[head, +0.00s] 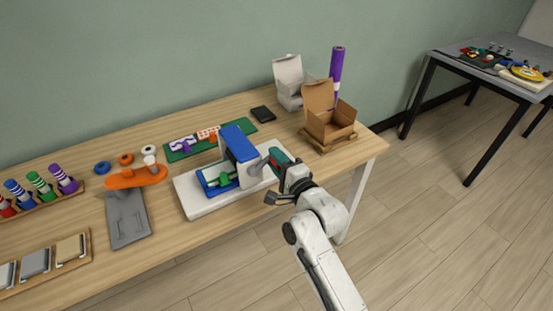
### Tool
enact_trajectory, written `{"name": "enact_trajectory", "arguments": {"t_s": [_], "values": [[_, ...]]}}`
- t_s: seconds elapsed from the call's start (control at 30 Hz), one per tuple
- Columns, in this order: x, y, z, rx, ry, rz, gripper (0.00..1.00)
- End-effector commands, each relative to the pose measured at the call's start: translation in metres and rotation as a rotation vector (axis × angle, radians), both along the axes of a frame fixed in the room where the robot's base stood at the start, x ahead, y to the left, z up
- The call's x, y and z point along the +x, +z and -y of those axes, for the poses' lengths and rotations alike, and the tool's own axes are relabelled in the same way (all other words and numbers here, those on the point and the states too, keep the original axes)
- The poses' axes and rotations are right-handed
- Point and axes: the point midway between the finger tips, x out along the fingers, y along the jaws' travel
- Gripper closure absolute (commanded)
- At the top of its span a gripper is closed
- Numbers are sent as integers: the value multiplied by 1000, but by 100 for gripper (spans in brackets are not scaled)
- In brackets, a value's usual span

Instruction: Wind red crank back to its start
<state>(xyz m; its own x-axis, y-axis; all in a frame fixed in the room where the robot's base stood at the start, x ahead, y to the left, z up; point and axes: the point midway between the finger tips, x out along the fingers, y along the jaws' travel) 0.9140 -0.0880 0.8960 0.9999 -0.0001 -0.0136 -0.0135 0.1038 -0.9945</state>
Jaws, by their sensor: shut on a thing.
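A blue press-like device (238,143) stands on a white base (193,206) near the table's front edge. A grey hub (254,167) is on its right side. A crank handle (277,156), looking dark green with a little red, is beside the hub at the right. My gripper (284,168) reaches in from the lower right and is shut on this handle; its fingers hide part of it. A blue tray (212,188) with a green piece (224,180) lies under the device.
An open cardboard box (330,124), a white box (289,82) and a purple roll (337,65) stand at the right back. A black item (263,114) lies behind the device. An orange piece (135,178) and grey plate (127,222) are to the left.

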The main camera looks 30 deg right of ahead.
Motion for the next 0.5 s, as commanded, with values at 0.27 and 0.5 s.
{"name": "enact_trajectory", "arguments": {"t_s": [0.27,0.5], "values": [[1,0,-7,4,13,1,68],[1,1,-4,1,8,2,47]]}}
